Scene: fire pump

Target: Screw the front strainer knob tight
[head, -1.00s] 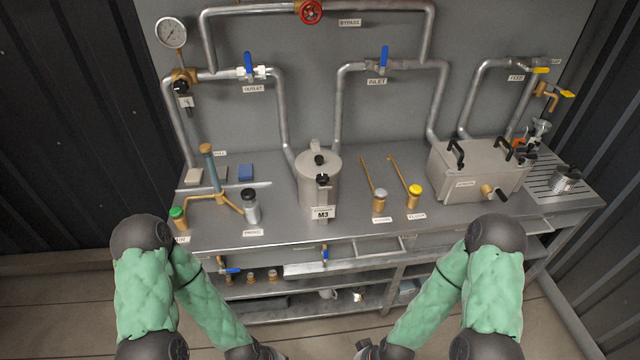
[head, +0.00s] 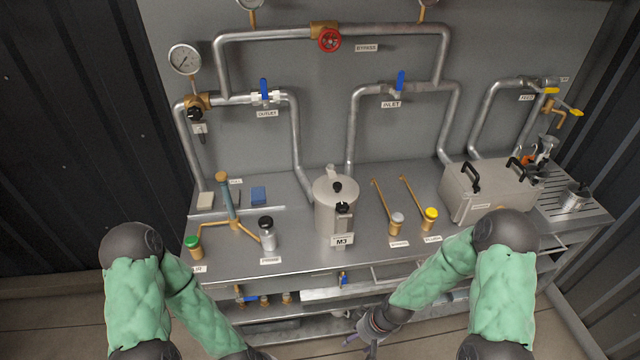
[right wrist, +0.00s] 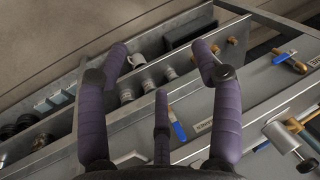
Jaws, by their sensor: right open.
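The strainer is a grey metal canister (head: 330,200) labelled M3, upright at the middle of the bench. One black knob (head: 337,187) is on its lid and another, the front knob (head: 343,208), is on its near side. I cannot tell how tight either is. My right gripper (head: 366,338) is low in front of the bench edge, below and apart from the strainer. In the right wrist view its purple fingers (right wrist: 160,65) are spread and empty. My left arm reaches down at the lower left; its gripper is out of frame.
A priming bottle (head: 267,236) and a green-capped fitting (head: 194,247) stand left of the strainer. Grey-capped (head: 397,222) and yellow-capped (head: 430,218) fittings stand right of it, then a metal box (head: 490,192). Shelves lie under the bench. The bench top directly before the strainer is clear.

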